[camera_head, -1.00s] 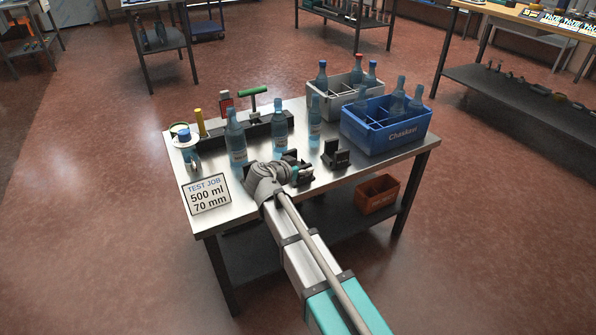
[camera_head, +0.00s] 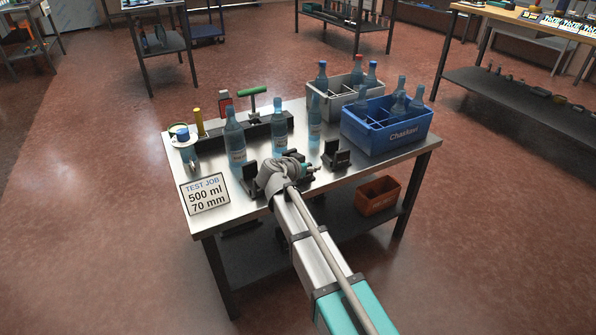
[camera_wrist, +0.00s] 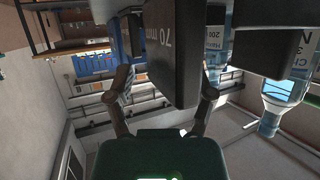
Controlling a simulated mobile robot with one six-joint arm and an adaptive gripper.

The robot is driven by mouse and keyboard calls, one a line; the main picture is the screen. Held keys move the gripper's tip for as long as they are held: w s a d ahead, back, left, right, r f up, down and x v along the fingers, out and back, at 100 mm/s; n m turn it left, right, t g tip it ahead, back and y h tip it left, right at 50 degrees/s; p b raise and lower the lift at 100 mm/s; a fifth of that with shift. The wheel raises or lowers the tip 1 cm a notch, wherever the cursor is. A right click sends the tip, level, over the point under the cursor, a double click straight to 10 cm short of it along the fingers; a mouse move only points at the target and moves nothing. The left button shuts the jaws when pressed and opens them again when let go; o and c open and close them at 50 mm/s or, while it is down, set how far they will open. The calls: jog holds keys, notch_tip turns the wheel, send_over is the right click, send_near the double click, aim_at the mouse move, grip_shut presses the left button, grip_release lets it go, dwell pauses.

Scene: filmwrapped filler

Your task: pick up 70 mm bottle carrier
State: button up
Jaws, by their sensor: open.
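The 70 mm bottle carrier (camera_wrist: 172,50) is a dark block with pale "70 mm" lettering, close up in the wrist view. My gripper (camera_wrist: 165,88) is open, with one finger on each side of the carrier's lower part in that view. I cannot tell whether either finger touches it. In the head view my gripper (camera_head: 306,170) is low over the front of the table among the black carriers and largely hides the middle one. A black carrier on the left (camera_head: 250,180) and one on the right (camera_head: 336,156) stand clear of it.
Blue bottles (camera_head: 235,140) stand behind the carriers, close to my gripper. A blue crate (camera_head: 400,135) and a grey crate (camera_head: 335,102) with bottles fill the table's right rear. A "500 ml 70 mm" sign (camera_head: 205,194) is at the left front.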

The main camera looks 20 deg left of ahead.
dwell(0.4)
grip_shut()
